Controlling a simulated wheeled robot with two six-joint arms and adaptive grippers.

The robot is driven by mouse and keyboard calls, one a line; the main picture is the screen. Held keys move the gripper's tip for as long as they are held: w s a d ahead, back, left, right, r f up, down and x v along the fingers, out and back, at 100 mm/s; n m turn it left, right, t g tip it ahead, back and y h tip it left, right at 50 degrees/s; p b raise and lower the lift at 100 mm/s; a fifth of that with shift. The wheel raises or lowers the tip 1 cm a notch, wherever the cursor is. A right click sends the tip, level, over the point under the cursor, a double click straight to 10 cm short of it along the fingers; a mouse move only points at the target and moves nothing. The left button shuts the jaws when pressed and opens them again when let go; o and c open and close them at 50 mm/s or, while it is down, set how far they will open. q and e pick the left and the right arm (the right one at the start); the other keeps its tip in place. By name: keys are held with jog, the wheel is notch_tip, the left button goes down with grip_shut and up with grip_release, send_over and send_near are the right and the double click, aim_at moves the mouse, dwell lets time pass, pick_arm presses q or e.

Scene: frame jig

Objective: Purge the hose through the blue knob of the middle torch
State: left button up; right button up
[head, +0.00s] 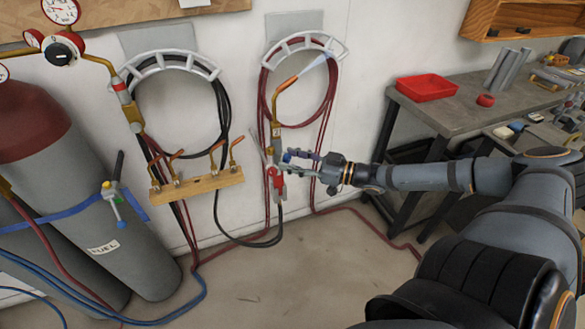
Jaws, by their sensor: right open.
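A torch with a brass neck (276,132) stands upright in front of the wall hoses, its copper tip bent to the upper right. A pale bluish-white cone (316,66) spreads from the tip. My right gripper (290,163) is open beside the torch body, fingers pointing left. A small blue part shows at the fingertips; I cannot tell whether they touch it. Red and silver parts (279,182) of the torch show below. Several copper tips stand in a wooden rack (215,187) to the left. I cannot tell which torch is the middle one. My left gripper is out of view.
Grey cylinders (52,165) with gauges (62,48) stand at left. A device with a green knob (117,200) is at their blue strap. Hoses hang on white hangers and cross the floor. A workbench (450,115) with a red tray (426,87) stands right.

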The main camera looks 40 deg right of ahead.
jog(key=shift+r, duration=0.1)
grip_shut()
jog(key=shift+r+n+p, duration=0.15)
jog(key=shift+n+p, duration=0.4)
jog(key=shift+n, duration=0.75)
grip_release()
jog(key=shift+f, duration=0.2)
